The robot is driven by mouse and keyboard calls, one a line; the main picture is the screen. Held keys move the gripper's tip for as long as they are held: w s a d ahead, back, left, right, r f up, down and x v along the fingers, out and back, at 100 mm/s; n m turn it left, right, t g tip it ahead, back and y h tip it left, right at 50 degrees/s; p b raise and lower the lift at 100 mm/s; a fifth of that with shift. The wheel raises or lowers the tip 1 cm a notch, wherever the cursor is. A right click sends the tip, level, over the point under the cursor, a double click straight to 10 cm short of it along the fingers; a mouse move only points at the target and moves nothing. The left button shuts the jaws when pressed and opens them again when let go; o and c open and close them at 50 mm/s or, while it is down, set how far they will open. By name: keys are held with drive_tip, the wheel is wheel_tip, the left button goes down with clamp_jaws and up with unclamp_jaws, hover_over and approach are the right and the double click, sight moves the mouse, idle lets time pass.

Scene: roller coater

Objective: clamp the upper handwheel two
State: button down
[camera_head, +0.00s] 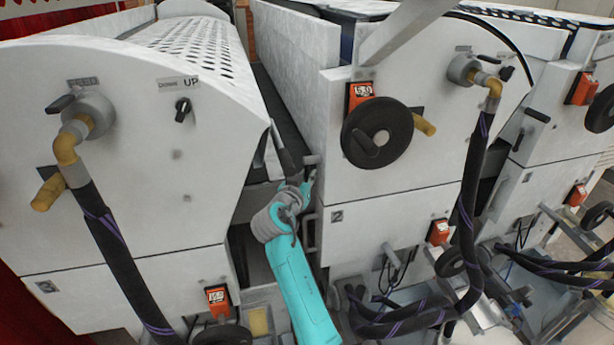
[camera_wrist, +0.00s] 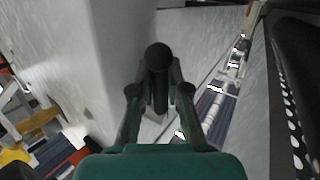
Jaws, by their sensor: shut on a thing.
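A black round handwheel (camera_head: 377,132) with a crank grip sits below an orange counter (camera_head: 361,95) on the upper panel of the machine marked 2. My gripper (camera_head: 303,183) is in the gap left of that panel, apart from this wheel in the picture. In the wrist view my gripper (camera_wrist: 159,92) is shut on a dark round-ended handle (camera_wrist: 158,62) between its fingers. A dark rod (camera_head: 287,150) also shows just above my gripper in the head view. I cannot tell what the handle is fixed to.
The left machine's white panel (camera_head: 150,190) has a black switch (camera_head: 183,108) and a hose (camera_head: 112,240). Another hose (camera_head: 468,210) hangs right of the handwheel. The gap between the machines is narrow. A perforated dark surface (camera_wrist: 290,110) lies at the right in the wrist view.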

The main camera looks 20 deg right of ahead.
drive_tip(key=shift+s+r+n+g+y, duration=0.15)
drive_tip(key=shift+s+n+g+y, duration=0.25)
drive_tip(key=shift+g, duration=0.35)
drive_tip(key=shift+s+r+n+g+y, duration=0.1)
drive_tip(key=shift+s+n+g+y, duration=0.1)
drive_tip(key=shift+s+n+g, duration=0.4)
drive_tip(key=shift+w+g, duration=0.2)
drive_tip(key=shift+g, duration=0.05)
drive_tip(key=c, duration=1.4)
unclamp_jaws()
drive_tip(key=v, duration=1.2)
